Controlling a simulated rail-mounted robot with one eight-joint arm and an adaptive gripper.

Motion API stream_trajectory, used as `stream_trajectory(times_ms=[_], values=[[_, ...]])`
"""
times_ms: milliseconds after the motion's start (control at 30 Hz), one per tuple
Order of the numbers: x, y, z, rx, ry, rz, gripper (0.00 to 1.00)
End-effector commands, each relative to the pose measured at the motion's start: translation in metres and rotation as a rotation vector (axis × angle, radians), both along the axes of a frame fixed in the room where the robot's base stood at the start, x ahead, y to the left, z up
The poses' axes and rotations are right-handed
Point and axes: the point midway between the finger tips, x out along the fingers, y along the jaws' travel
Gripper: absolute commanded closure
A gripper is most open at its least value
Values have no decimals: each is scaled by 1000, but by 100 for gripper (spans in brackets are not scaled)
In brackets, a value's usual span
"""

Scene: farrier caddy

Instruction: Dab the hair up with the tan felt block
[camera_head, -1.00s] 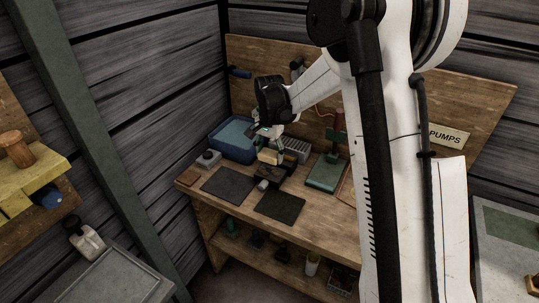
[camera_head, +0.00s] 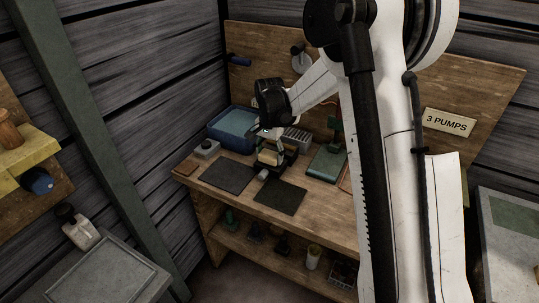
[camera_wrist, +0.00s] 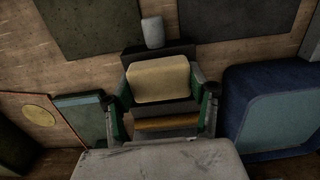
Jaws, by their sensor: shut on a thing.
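The tan felt block (camera_wrist: 160,80) sits between the two green-padded fingers of my gripper (camera_wrist: 160,106) in the wrist view, gripped at its sides. In the head view the tan block (camera_head: 268,157) hangs below my gripper (camera_head: 269,148), over or against a dark block-like stand on the bench. In the wrist view that dark stand (camera_wrist: 185,52) shows behind the tan block; I cannot tell whether they touch. No hair can be made out in either view.
Two dark mats (camera_head: 228,177) (camera_head: 280,197) lie on the wooden bench (camera_head: 330,205). A small grey cylinder (camera_wrist: 153,32) is beside the dark stand. A blue bin (camera_head: 233,129) stands at the back left, a green press-like tool (camera_head: 328,163) to the right.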

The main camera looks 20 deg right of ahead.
Motion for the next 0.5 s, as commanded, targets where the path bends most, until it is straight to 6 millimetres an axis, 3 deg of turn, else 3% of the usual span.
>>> stream_trajectory(times_ms=[500], values=[[0, 0, -6, 0, 0, 0, 95]])
